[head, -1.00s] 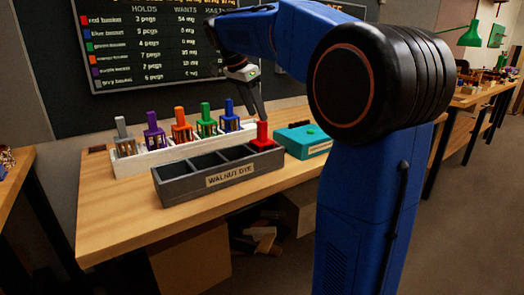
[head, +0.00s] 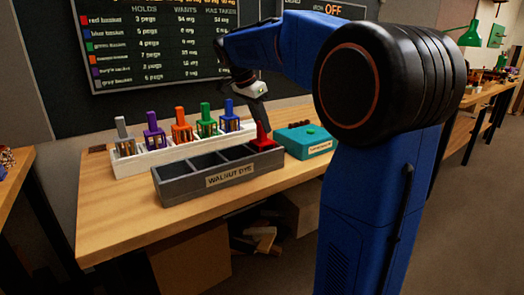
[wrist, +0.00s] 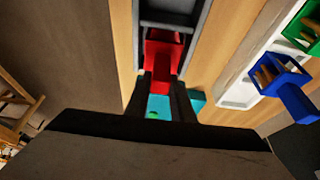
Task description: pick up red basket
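The red basket (head: 264,143) stands in the right-end compartment of the grey tray (head: 183,190) labelled WALNUT DYE. Its upright handle points up toward my gripper (head: 260,120). The red basket (wrist: 163,50) also shows in the wrist view, with its handle reaching down between the two dark fingertips of my gripper (wrist: 162,80). The fingers are apart, one on each side of the handle. I see no clear contact, and the handle's top is partly hidden by the fingers in the head view.
A white rack (head: 134,166) behind the tray holds grey, purple, orange, green and blue baskets. A teal box (head: 320,148) with a green button stands just right of the red basket. The tray's other compartments look empty. The bench front is clear.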

